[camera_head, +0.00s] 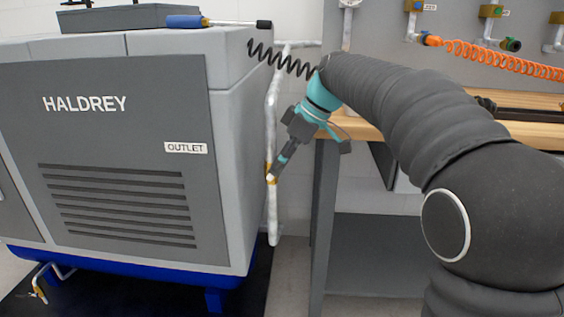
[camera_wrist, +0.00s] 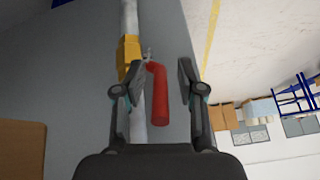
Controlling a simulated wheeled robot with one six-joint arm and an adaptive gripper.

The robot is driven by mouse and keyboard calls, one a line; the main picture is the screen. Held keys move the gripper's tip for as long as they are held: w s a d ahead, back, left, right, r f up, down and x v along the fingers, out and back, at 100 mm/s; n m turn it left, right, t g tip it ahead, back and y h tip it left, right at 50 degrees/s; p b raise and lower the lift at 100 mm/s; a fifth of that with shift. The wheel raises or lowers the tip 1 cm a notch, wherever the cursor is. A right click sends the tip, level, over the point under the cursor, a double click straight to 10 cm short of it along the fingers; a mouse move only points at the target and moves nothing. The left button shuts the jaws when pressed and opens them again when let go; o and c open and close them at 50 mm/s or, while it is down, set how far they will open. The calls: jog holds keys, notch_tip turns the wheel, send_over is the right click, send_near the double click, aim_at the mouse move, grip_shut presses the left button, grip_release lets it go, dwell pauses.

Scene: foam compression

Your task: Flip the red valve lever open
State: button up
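In the wrist view the red valve lever (camera_wrist: 157,95) hangs from a brass valve body (camera_wrist: 130,55) on a pale vertical pipe (camera_wrist: 134,110). My gripper (camera_wrist: 162,75) is open, with one finger on each side of the lever. The left finger overlaps the edge of the valve and pipe; whether it touches the lever I cannot tell. In the head view my gripper (camera_head: 277,174) is at the pipe beside the grey compressor's right side. It hides most of the valve there, and the red lever does not show.
The grey compressor (camera_head: 140,85) marked HALDREY stands close to the left of my gripper. A wooden-topped workbench (camera_head: 352,127) is to the right. A black coiled hose (camera_head: 285,60) hangs above. A screwdriver (camera_head: 215,22) lies on top of the compressor.

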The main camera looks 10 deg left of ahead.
jog(key=v, duration=0.8)
jog(key=shift+s, duration=0.1)
